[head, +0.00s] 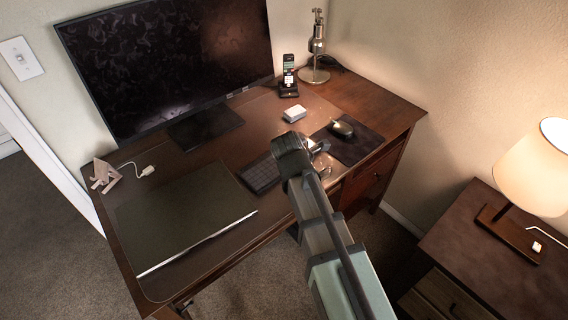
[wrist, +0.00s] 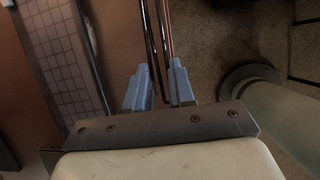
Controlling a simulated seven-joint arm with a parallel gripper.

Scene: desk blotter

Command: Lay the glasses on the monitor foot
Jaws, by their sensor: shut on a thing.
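The monitor foot (head: 205,127) is a dark flat slab under the large monitor, at the back of the desk. Its top looks bare. My gripper (wrist: 159,78) has blue fingers closed on the glasses (wrist: 152,30), which show in the wrist view as thin dark and copper-coloured bars running up out of the picture. The rest of the glasses is out of that view. In the head view my arm mostly hides the gripper and glasses, near the desk's front edge, to the right of and nearer than the monitor foot.
A keyboard (head: 261,172) lies beside my gripper; it also shows in the wrist view (wrist: 58,45). A dark flat panel (head: 180,215) lies at left.

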